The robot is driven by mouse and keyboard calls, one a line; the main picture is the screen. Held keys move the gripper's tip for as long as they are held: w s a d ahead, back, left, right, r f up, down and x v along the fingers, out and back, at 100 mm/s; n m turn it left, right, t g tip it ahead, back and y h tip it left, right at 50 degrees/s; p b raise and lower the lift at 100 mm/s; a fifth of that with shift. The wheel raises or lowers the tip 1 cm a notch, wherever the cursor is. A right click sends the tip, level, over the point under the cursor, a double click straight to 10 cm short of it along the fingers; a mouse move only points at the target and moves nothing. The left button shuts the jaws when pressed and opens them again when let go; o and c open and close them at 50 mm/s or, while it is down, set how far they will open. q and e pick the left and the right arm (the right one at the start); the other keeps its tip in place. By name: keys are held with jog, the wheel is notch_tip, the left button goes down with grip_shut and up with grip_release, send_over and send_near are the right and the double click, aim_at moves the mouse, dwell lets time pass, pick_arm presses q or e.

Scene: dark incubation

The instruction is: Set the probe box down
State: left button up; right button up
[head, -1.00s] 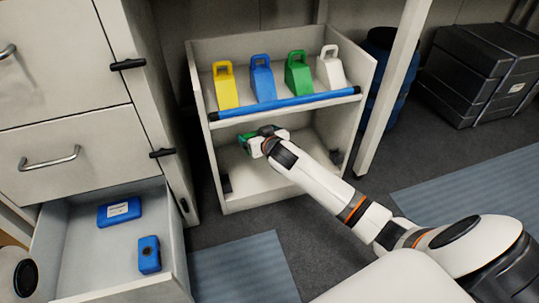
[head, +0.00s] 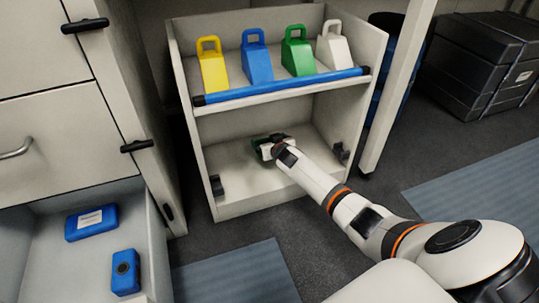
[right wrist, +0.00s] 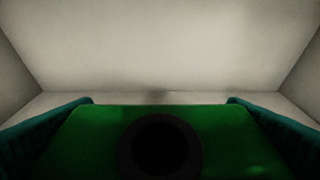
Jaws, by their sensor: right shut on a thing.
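The probe box is green with a dark round spot on top and fills the lower part of the right wrist view (right wrist: 220,145). My right gripper (right wrist: 160,108) is shut on it, one dark teal finger along each side. In the head view my right gripper (head: 262,149) reaches into the lower compartment of the white cart (head: 225,185), over its bottom shelf. The box is mostly hidden there by the gripper. I cannot tell whether it touches the shelf. The wrist view shows the pale back wall ahead of the box. My left gripper is out of view.
Yellow (head: 212,68), blue (head: 256,63), green (head: 297,55) and white (head: 333,47) handled holders stand on the top shelf behind a blue bar (head: 285,86). The open drawer (head: 50,270) at left holds two blue boxes. The bottom shelf looks otherwise clear.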

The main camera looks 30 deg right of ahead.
notch_tip(320, 180, down, 4)
jog(key=b, duration=0.3)
jog(key=shift+w+r, duration=0.1)
jog(key=shift+r, duration=0.25)
jog(key=o, duration=0.9)
jog(key=shift+f, duration=0.2)
jog(key=shift+r, duration=0.1)
